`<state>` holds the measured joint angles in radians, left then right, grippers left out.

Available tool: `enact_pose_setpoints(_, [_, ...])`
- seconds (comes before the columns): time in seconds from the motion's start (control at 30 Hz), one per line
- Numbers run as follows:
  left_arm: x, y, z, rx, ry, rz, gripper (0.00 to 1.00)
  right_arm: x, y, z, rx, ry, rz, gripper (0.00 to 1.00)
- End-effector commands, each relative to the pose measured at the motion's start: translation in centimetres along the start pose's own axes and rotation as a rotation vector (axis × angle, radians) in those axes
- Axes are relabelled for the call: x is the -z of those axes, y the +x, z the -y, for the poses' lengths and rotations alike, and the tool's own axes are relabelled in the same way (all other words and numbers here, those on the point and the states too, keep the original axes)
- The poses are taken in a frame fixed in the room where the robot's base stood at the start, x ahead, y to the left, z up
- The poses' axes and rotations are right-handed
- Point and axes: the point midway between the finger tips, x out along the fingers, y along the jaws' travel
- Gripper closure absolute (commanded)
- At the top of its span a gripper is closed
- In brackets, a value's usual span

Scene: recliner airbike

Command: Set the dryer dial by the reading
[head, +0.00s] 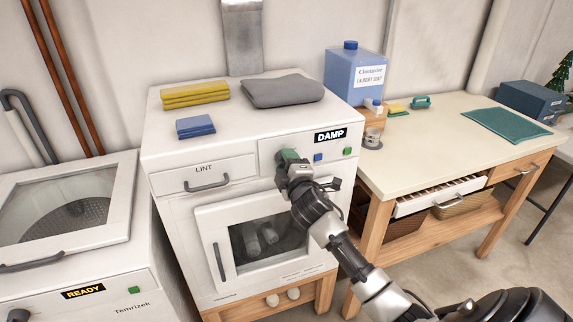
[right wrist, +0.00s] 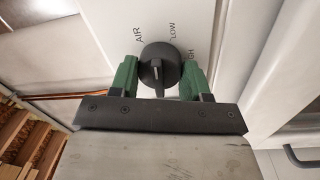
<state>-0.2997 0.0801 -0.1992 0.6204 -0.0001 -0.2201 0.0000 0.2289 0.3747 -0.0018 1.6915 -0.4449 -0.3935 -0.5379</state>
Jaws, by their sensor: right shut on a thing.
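The white dryer (head: 180,152) stands in the middle of the head view. Its display (head: 330,135) reads "DAMP". My right gripper (head: 287,157) is at the dryer's front panel, left of the display, and hides the dial there. In the right wrist view the round black dial (right wrist: 160,66) sits between the two green fingers, which are shut on it. The printed labels "AIR" and "LOW" show around the dial, and a third ending in "GH" is partly covered by a finger. I cannot tell which label the dial points to. My left gripper is not in view.
A washer (head: 120,240) reading "READY" stands at left. Folded yellow (head: 195,94), blue (head: 195,127) and grey cloths (head: 283,90) lie on the dryer. A lint drawer (head: 205,175) and a windowed door (head: 265,240) are below. A table (head: 440,140) with blue soap (head: 345,75) is at right.

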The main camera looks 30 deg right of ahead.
Motion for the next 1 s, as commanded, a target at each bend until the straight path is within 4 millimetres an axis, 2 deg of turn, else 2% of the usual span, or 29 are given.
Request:
enact_pose_setpoints(0.2, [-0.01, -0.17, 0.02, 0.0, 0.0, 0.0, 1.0, 0.02, 0.01, -0.05, -0.003, 0.19, 0.014, 0.77])
enact_pose_setpoints(0.5, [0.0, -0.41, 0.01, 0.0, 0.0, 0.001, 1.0, 0.03, 0.01, -0.05, -0.005, 0.373, 0.025, 0.77])
enact_pose_setpoints(1.0, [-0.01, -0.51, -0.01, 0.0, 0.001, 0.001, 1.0, 0.03, 0.01, 0.01, -0.005, 0.462, 0.031, 0.77])
